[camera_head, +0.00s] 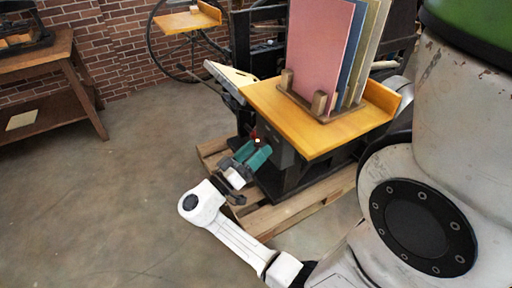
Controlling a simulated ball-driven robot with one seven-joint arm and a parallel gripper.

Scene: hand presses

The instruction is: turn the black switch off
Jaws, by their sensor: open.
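My gripper (254,151) is at the end of my white arm, beside the front of the wooden-topped press. Two teal parts at its tip point up and to the right, toward the dark body (284,158) of the press under the tabletop. The jaws are open, and I see nothing held between them. A small red and pale spot (257,140) shows on the press just beyond the gripper tip. I cannot make out the black switch; it may be hidden by the gripper or lost against the dark body. I cannot tell whether the gripper touches anything.
The wooden tabletop (338,136) overhangs just right of my gripper and bears a rack of upright coloured boards (318,50). The press stands on a wooden pallet (310,200). A wooden table (45,62) stands at the far left. The concrete floor left of my arm is clear.

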